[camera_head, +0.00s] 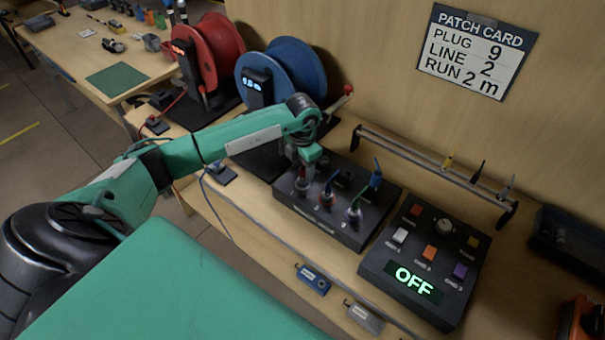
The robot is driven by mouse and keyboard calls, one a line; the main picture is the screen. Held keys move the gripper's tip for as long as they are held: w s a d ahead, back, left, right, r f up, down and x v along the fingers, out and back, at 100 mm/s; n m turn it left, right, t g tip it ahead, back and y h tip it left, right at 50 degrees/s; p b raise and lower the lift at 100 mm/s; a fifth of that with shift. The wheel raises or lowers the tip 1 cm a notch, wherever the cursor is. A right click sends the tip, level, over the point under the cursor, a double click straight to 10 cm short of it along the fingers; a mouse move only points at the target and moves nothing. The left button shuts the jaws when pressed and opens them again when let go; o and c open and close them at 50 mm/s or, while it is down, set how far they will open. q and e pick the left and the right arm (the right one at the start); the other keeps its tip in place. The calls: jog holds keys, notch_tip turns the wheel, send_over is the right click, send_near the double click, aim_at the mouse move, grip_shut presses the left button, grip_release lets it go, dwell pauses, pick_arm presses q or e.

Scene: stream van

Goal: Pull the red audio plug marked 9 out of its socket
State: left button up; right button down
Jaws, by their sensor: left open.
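The black socket box (322,226) stands on the bench with several plugs upright in it. A reddish plug (302,185) sits at the box's left end, mostly hidden by my left gripper (303,176). Its number cannot be read. My left gripper points down right over this plug, with its jaws open around or just above it; I cannot tell which. The patch card (476,52) on the wall reads plug 9, line 2, run 2 m.
A control panel (376,262) reading OFF stands right of the box. A low rail (420,166) with hanging leads runs behind. Red (222,45) and blue (288,65) cable reels stand at the back left. Small blue (313,279) and grey (364,317) tags are at the front edge.

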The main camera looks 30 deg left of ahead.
pick_arm(q)
notch_tip(320, 180, up, 10)
jog(key=shift+b, duration=1.2)
jog(key=shift+w+f+p, duration=0.1)
jog(key=shift+f+p, duration=0.15)
jog(key=shift+p, duration=0.5)
notch_tip(320, 180, down, 13)
jog(key=p, duration=0.3)
jog(key=shift+r, duration=0.2)
jog(key=c, duration=0.9)
jog(key=o, duration=0.9)
